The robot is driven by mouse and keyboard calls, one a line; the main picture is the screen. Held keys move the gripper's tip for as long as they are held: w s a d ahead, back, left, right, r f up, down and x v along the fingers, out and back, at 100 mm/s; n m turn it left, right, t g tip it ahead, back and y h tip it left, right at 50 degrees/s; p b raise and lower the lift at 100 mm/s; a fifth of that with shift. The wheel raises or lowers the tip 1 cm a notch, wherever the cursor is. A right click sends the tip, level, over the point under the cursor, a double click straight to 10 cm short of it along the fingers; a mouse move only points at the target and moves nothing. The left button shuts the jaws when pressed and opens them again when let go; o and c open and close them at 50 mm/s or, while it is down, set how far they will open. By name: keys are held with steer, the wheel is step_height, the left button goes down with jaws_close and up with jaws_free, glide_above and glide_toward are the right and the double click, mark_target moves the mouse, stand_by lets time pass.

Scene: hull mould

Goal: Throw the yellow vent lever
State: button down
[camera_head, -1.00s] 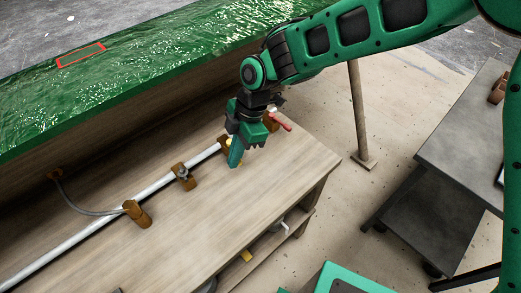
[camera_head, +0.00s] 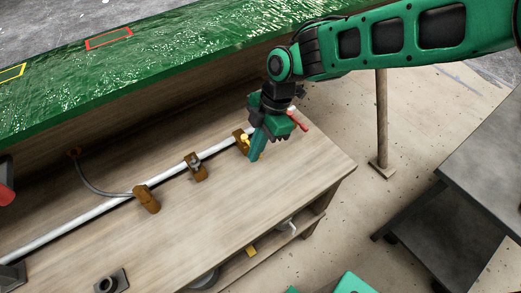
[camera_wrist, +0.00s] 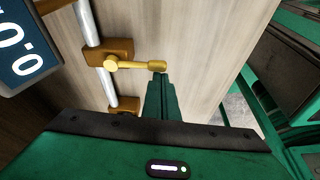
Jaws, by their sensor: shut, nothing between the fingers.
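The yellow vent lever (camera_wrist: 138,64) sits on a brown valve block on the white pipe. In the wrist view its bar reaches right from the pipe and ends in a rounded knob. My gripper (camera_wrist: 161,78) is shut and empty, with its fingertips at the knob end of the lever. I cannot tell whether they touch it. In the head view my gripper (camera_head: 254,157) points down over the bench by the lever (camera_head: 244,139), which is partly hidden behind the fingers.
The white pipe (camera_head: 103,207) runs along the wooden bench (camera_head: 220,220), with brown blocks (camera_head: 146,199) on it. A red handle (camera_head: 297,120) shows just right of my gripper. The green mould (camera_head: 170,60) stands behind. A dark table (camera_head: 485,160) is at the right.

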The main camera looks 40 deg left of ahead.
steer(key=shift+w+a, duration=0.1)
steer(key=shift+a, duration=0.05)
steer(key=shift+a, duration=0.65)
steer(key=shift+s+a, duration=0.1)
steer(key=shift+s, duration=0.3)
steer(key=s, duration=0.2)
steer(key=shift+s+a, duration=0.25)
steer(key=shift+s, duration=0.05)
steer(key=a+v, duration=0.1)
steer(key=v, duration=0.9)
steer(key=shift+d, duration=0.3)
steer(key=shift+s, duration=0.1)
